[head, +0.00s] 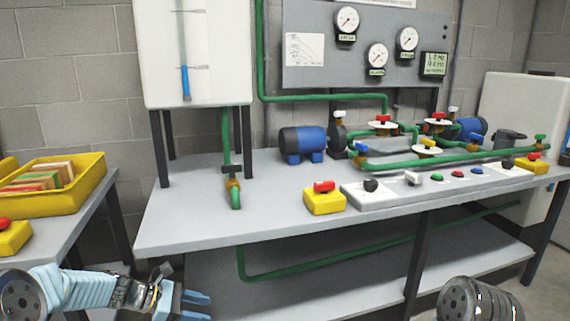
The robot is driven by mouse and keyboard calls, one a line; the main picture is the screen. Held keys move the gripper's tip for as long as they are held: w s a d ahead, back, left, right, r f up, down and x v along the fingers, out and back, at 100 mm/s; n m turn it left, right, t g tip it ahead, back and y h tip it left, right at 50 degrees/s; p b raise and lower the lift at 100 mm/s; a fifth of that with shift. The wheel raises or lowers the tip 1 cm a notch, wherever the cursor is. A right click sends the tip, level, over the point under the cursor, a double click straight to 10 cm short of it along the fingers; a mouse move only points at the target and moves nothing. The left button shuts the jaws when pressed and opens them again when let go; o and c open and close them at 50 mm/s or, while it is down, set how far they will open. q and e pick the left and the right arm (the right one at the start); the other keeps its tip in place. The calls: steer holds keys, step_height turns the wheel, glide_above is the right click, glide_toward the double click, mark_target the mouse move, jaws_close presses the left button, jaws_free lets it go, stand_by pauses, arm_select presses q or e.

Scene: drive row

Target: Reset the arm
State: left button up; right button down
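My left arm comes in from the lower left. Its gripper (196,306) is at the bottom edge, in front of and below the grey workbench (270,205). Its two blue fingers point right with a gap between them, and nothing shows in the gap. The lower finger is close to the bottom edge of the picture. Of my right arm only a dark, rounded link shows at the bottom right. My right gripper is out of view.
The bench carries a blue motor (303,142), green pipes (450,161), a yellow box with a red button (324,200) and a control panel (385,197). A yellow bin (75,195) stands on the left side table (60,229). A lower shelf (340,275) lies under the bench.

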arm_select(q)
steer(key=s+d+f+m+g+y, duration=0.1)
steer(key=s+d+f+m+y, duration=0.15)
steer(key=f, duration=0.45)
steer(key=s+d+f+m+g+y, duration=0.1)
steer(key=s+f+g, duration=0.1)
steer(key=s+f, duration=0.35)
steer(key=s+d+f+m+y, duration=0.2)
steer(key=s+d+f+m, duration=0.1)
steer(key=s+f+m, duration=0.4)
steer(key=s+d+f+m+y, duration=0.2)
steer(key=s+d+f+m, duration=0.2)
steer(key=s+f+m, duration=0.3)
steer(key=s+m, duration=0.1)
steer(key=s, duration=0.2)
steer(key=shift+s+d, duration=0.15)
steer(key=shift+s, duration=0.2)
stand_by(1.9)
